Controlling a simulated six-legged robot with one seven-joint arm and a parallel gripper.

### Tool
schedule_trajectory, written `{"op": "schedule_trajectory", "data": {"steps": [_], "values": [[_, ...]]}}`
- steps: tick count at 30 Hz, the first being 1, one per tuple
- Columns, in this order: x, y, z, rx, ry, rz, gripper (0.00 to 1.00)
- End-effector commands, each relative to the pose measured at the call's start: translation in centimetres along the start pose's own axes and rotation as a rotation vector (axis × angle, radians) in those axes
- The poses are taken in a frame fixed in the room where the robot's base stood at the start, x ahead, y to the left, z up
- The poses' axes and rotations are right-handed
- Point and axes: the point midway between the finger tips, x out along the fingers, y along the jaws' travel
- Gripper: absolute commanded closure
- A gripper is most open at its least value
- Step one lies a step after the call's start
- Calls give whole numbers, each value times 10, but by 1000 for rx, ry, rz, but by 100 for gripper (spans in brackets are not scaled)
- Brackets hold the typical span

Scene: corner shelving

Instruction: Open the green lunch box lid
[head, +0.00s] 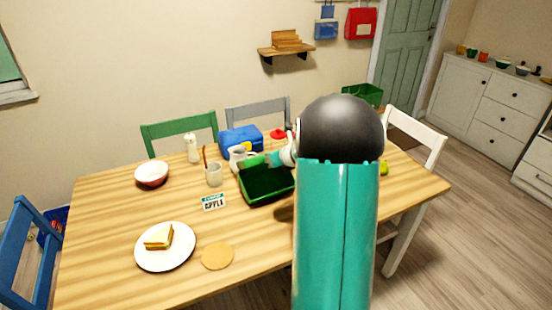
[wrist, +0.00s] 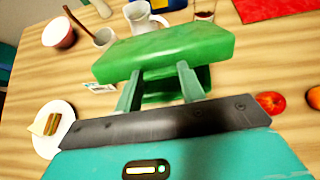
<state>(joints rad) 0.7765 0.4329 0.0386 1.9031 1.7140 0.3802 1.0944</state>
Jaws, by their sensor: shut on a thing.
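The green lunch box (head: 262,201) stands on the wooden table, with its dark inside showing in the head view. Its brighter green lid (head: 251,162) shows as a raised strip at the far edge, and the lid fills the upper middle of the wrist view (wrist: 165,52). My gripper (head: 275,159) is at this far edge, partly hidden behind my arm in the head view. In the wrist view my gripper (wrist: 160,85) is shut on the lid, with a finger on each side of a green part. The hinge is hidden.
A white pitcher (head: 238,158) and blue box (head: 240,138) stand close behind. A cup (head: 214,175), a bowl (head: 152,173), an apple card (head: 214,202) and a sandwich plate (head: 150,262) are left.

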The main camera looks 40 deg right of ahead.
Motion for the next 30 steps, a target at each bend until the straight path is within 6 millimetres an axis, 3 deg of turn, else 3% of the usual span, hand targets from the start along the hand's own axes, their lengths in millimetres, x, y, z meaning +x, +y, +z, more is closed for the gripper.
{"op": "schedule_trajectory", "data": {"steps": [8, 9, 12, 23, 30], "values": [[0, 0, 0, 0, -1, 0, 100], [0, 0, 0, 0, -1, 0, 57], [0, 0, 0, 0, -1, 0, 38], [-4, 0, 1, 0, -1, -1, 38], [-40, -1, 1, -1, -3, -3, 38]]}}
